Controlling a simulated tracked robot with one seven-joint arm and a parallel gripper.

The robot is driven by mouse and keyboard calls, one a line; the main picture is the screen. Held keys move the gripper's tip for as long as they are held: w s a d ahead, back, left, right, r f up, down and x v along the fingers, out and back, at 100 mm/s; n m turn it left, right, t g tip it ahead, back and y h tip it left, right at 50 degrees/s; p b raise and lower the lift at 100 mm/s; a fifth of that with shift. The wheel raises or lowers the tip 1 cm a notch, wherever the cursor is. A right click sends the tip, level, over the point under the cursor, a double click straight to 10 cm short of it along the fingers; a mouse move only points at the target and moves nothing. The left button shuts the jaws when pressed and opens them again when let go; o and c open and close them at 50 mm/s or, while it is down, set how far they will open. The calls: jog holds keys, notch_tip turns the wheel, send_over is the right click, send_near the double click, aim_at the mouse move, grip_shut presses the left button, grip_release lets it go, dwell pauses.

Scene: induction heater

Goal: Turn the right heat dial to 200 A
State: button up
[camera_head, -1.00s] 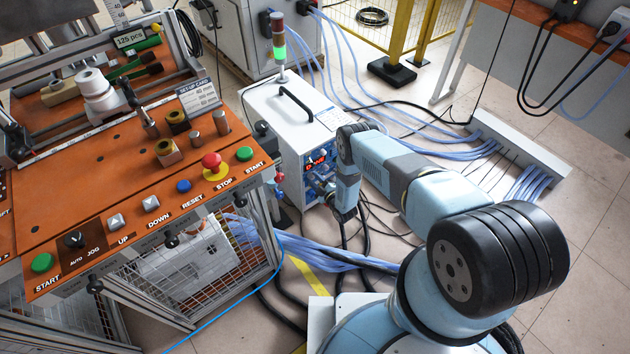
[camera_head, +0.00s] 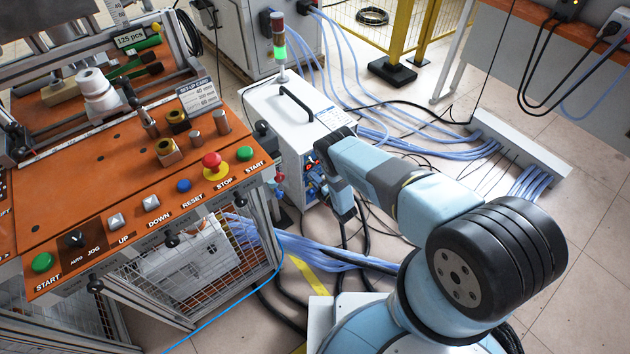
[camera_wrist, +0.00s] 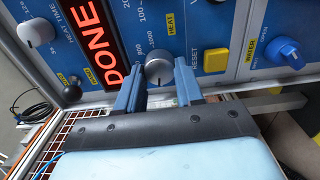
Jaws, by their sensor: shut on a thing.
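The right heat dial (camera_wrist: 158,72) is a grey round knob on the heater's blue panel in the wrist view, beside the yellow HEAT label. My gripper (camera_wrist: 158,82) is shut on it, one blue finger at each side. The scale shows 800 and 1000 near the knob; I cannot read where its pointer stands. The left dial (camera_wrist: 36,32), labelled HEAT TIME, stands apart at the upper left. The red display (camera_wrist: 97,50) reads DONE. In the head view, my arm hides much of the front of the white induction heater (camera_head: 290,115).
A yellow RESET button (camera_wrist: 215,60) and a blue WATER switch (camera_wrist: 290,52) lie right of the dial. The orange work table (camera_head: 110,190) stands left of the heater. Cables lie on the floor.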

jog(key=shift+s+f, duration=0.2)
jog(key=shift+f, duration=0.05)
jog(key=o, duration=1)
jog(key=shift+w+r, duration=0.1)
jog(key=shift+w, duration=0.05)
jog(key=shift+o, duration=0.2)
jog(key=v, duration=1.3)
jog(key=shift+s+d, duration=0.2)
jog(key=shift+s, duration=0.15)
jog(key=shift+s, duration=0.1)
